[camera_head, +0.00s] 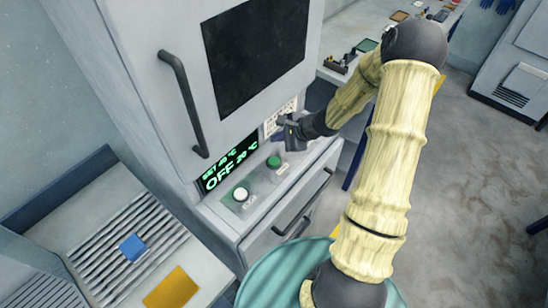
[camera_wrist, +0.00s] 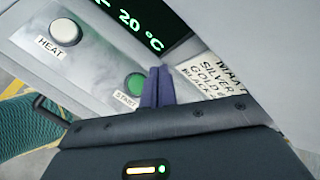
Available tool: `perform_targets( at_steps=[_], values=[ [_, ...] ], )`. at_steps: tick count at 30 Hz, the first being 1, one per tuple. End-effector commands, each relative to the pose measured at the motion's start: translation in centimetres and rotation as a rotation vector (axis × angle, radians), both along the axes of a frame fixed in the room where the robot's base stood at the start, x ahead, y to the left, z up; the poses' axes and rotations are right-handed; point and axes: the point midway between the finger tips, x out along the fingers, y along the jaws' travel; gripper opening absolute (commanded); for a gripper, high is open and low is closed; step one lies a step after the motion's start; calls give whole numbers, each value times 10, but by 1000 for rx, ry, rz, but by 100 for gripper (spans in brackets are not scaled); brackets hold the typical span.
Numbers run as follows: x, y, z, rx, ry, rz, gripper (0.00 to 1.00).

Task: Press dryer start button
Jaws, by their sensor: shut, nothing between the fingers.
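The dryer (camera_head: 130,60) is a grey cabinet with a dark window and a black door handle. Its display (camera_head: 225,165) reads OFF, 20 °C and a SET line in green. On the panel below is a green round button (camera_head: 273,162); in the wrist view the green button (camera_wrist: 135,85) has a label that appears to read START. A white button (camera_head: 241,194) labelled HEAT sits left of it. My gripper (camera_wrist: 158,72) is shut and empty, its blue-purple fingers just right of the green button, overlapping its edge in the wrist view. I cannot tell whether they touch anything.
A label plate (camera_wrist: 215,75) with SILVER and GOLD is beside the fingers. A drawer handle (camera_head: 300,205) projects below the panel. Open floor (camera_head: 465,170) is at right.

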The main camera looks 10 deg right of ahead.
Motion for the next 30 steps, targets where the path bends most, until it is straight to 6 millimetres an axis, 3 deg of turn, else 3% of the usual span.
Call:
perform_targets(
  at_steps=[11, 30],
  values=[
    [0, 0, -6, -1, 1, 2, 0],
    [0, 0, -77, -4, -1, 4, 0]
  ],
)
